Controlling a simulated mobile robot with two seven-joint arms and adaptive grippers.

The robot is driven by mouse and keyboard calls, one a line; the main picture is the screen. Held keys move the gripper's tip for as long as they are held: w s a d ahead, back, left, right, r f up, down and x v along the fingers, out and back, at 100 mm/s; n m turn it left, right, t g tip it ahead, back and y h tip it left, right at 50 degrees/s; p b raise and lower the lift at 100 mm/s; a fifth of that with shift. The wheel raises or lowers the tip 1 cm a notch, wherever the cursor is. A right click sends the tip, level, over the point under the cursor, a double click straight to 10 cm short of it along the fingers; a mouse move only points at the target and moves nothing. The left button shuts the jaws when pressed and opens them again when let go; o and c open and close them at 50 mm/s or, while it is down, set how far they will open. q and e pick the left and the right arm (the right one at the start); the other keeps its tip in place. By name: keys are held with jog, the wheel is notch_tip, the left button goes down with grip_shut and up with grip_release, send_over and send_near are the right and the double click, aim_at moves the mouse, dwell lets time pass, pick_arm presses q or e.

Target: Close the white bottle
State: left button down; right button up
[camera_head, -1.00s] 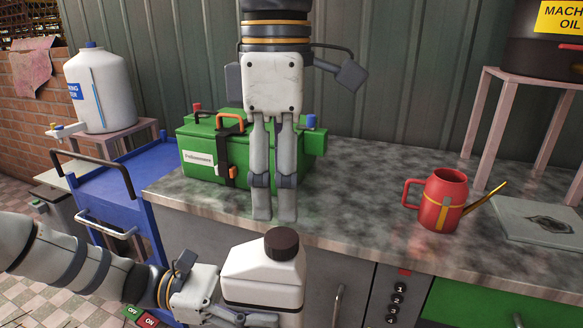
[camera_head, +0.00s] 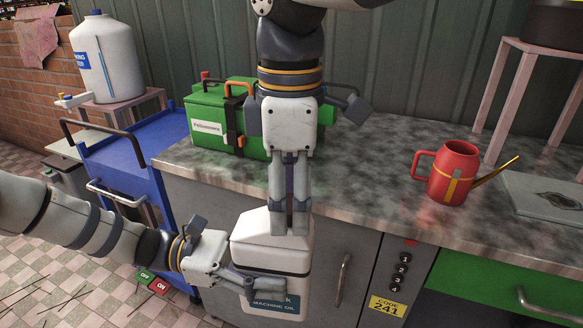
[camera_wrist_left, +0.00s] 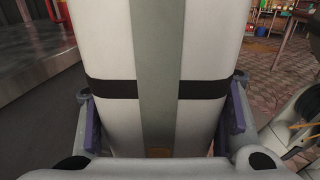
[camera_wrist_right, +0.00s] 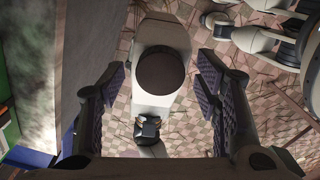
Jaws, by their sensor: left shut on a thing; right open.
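The white bottle (camera_head: 272,262) has a machine oil label and hangs in front of the counter. My left gripper (camera_head: 268,290) is shut around its body from the left; the left wrist view shows the bottle's side (camera_wrist_left: 158,80) between both fingers (camera_wrist_left: 158,118). The dark round cap (camera_wrist_right: 160,72) sits on the bottle's top in the right wrist view; in the head view my right gripper hides it. My right gripper (camera_head: 290,228) points down over the bottle's top. In the right wrist view its fingers (camera_wrist_right: 160,80) are open on either side of the cap, not visibly touching it.
The counter edge (camera_head: 400,222) runs just behind the bottle. A green toolbox (camera_head: 207,112), a red oil can (camera_head: 452,172) and a grey plate (camera_head: 545,195) are on the counter. A blue cart (camera_head: 130,165) stands left. The floor below the bottle is clear.

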jog(key=c, duration=1.2)
jog(key=shift+c, duration=0.2)
jog(key=m, duration=0.5)
jog(key=shift+f, duration=0.1)
jog(key=m, duration=0.6)
jog(key=shift+m, duration=0.3)
jog(key=o, duration=1.4)
jog(key=shift+c, duration=0.2)
